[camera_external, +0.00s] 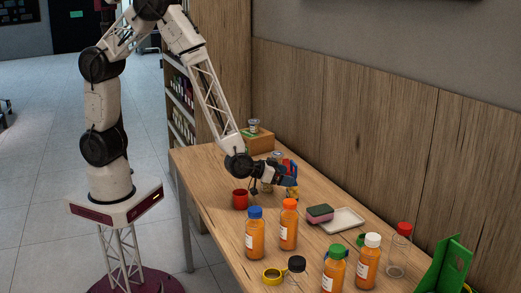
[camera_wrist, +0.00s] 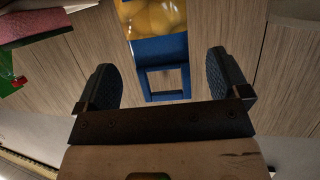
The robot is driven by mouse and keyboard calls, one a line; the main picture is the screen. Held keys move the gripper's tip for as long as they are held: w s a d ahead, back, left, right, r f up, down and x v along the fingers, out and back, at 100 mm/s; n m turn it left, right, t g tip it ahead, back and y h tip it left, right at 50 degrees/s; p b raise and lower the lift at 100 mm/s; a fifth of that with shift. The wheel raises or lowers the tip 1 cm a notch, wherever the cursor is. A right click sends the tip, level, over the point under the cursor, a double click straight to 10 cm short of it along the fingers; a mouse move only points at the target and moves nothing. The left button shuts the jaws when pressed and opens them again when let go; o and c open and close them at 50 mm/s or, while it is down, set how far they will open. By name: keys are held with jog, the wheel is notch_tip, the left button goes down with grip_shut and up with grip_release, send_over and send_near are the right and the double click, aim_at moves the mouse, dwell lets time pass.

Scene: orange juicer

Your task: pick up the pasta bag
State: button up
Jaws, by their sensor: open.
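My gripper (camera_external: 272,181) is low over the middle of the wooden table in the external view. In the wrist view, its two dark fingers (camera_wrist: 165,82) are spread apart with nothing clamped between them. A blue item with a yellow, rounded-looking part (camera_wrist: 155,18) lies ahead of and between the fingers; it looks like the pasta bag, but I cannot be sure. Its blue part has a rectangular, wood-coloured area. In the external view, a small blue patch (camera_external: 289,182) shows at the gripper's end, and the arm hides much around it.
A red cup (camera_external: 240,199) stands left of the gripper. Orange bottles with blue (camera_external: 255,238) and orange (camera_external: 289,228) caps stand in front. A sponge (camera_external: 320,213) and a white tray (camera_external: 343,221) lie to the right. A wooden box (camera_external: 258,142) is behind. A wall borders the table.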

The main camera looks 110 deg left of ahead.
aim_at(293, 175)
jog(key=shift+x, duration=1.8)
jog(key=c, duration=1)
jog(key=shift+r, duration=5)
